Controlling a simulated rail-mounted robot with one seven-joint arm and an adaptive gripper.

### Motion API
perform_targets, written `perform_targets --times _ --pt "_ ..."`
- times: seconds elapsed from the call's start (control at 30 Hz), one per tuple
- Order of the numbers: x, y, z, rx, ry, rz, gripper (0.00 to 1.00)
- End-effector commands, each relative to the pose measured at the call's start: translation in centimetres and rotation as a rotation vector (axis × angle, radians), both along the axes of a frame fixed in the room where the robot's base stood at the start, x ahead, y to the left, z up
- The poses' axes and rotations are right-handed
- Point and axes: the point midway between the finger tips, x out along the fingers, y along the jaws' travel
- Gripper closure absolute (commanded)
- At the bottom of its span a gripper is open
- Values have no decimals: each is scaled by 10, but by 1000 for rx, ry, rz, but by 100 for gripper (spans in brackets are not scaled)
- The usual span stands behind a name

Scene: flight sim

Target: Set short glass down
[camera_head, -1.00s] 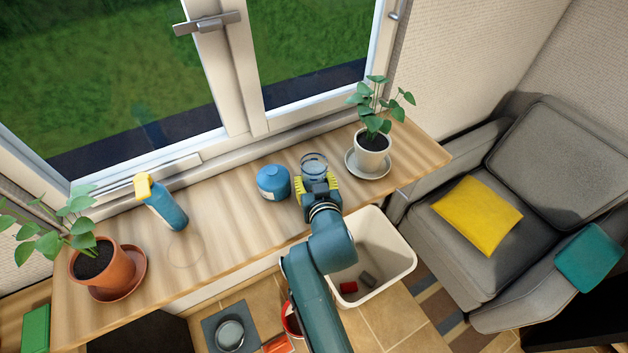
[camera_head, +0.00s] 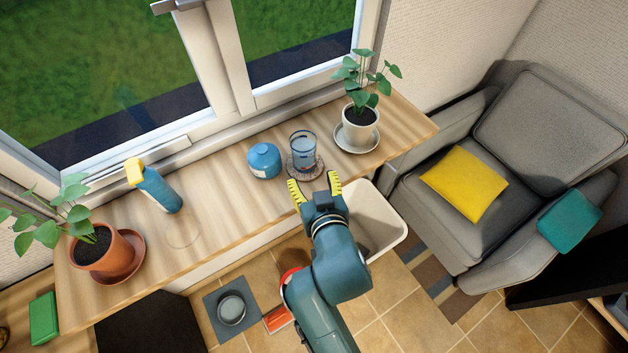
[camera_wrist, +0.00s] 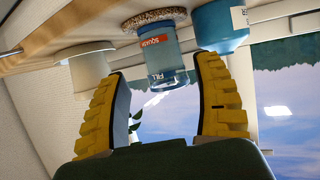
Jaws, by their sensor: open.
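The short glass (camera_head: 303,149), clear with a bluish tint, stands upright on a round speckled coaster (camera_head: 305,172) on the wooden sill. In the wrist view the glass (camera_wrist: 160,52) appears upside down, with a label on it, and the coaster (camera_wrist: 155,18) is at its base. My gripper (camera_head: 317,187) is open and empty, with its yellow fingers just in front of the glass and apart from it. In the wrist view the open fingers (camera_wrist: 165,95) stand to either side, and the glass shows between and beyond them.
A blue container (camera_head: 264,161) stands left of the glass. A potted plant on a saucer (camera_head: 357,136) is at right. A blue bottle with yellow top (camera_head: 155,188) and a terracotta pot (camera_head: 98,254) stand further left. A white bin (camera_head: 380,225) is below the sill.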

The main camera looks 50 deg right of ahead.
Motion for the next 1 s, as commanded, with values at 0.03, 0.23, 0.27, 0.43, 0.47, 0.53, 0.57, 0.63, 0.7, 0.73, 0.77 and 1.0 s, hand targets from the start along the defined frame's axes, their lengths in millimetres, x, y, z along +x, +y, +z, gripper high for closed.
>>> perform_targets --times 0.03,0.23,0.27,0.43,0.47,0.53,0.57,0.63,0.7,0.73,0.77,1.0 --pt "-5 3 2 1 1 0 33" --pt "-11 7 5 0 0 -1 33" --pt "-10 7 5 0 0 -1 33" --pt "6 22 40 -20 -74 54 33" --pt "13 30 59 -32 -112 86 33" --pt "29 59 114 -66 -228 179 33" --pt "34 74 140 -83 -283 226 33" --pt "37 110 200 -126 -414 332 33" --pt "30 143 252 -169 -533 426 33" --pt "25 155 271 -186 -577 459 33" --pt "20 166 287 -202 -616 489 33" --pt "1 194 328 -249 -725 566 33"
